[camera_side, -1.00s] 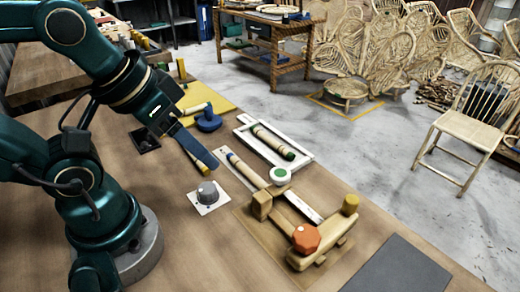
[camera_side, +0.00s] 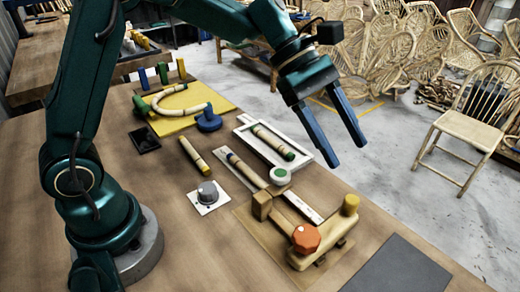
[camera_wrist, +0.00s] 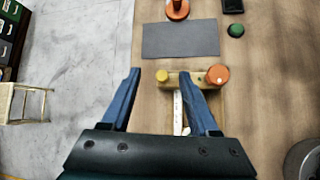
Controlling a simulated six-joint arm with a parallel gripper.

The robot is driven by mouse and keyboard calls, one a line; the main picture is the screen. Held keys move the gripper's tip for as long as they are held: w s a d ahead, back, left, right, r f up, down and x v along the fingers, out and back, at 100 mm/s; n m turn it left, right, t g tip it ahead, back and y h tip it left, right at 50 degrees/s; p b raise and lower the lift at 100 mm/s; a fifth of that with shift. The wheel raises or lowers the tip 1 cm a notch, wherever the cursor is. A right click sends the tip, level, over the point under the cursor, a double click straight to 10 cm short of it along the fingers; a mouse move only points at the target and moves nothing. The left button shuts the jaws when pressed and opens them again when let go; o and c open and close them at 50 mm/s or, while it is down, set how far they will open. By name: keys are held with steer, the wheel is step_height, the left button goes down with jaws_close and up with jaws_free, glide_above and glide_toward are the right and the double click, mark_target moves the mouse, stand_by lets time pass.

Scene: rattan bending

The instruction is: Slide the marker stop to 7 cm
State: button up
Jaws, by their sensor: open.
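The scale's numbers are too small to read.
The jig has an orange knob (camera_side: 306,238) and a yellow peg (camera_side: 350,204). A white tray (camera_side: 243,130) holds a rattan piece. A rattan stick (camera_side: 194,155) lies near a grey dial (camera_side: 208,192). A dark grey mat (camera_side: 396,270) is at the front right.

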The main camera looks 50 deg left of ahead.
steer(key=n+g, duration=0.1)
steer(key=n, duration=0.1)
glide_toward(352, 200)
steer(key=shift+h, duration=0.3)
steer(key=x, duration=0.4)
steer(key=shift+w+d+f, duration=0.15)
steer(key=shift+w+f, duration=0.1)
steer(key=shift+f, duration=0.2)
steer(key=shift+d+f, duration=0.15)
steer(key=shift+f, duration=0.15)
steer(key=shift+x, duration=2.3)
steer(key=shift+s, duration=0.15)
jaws_close()
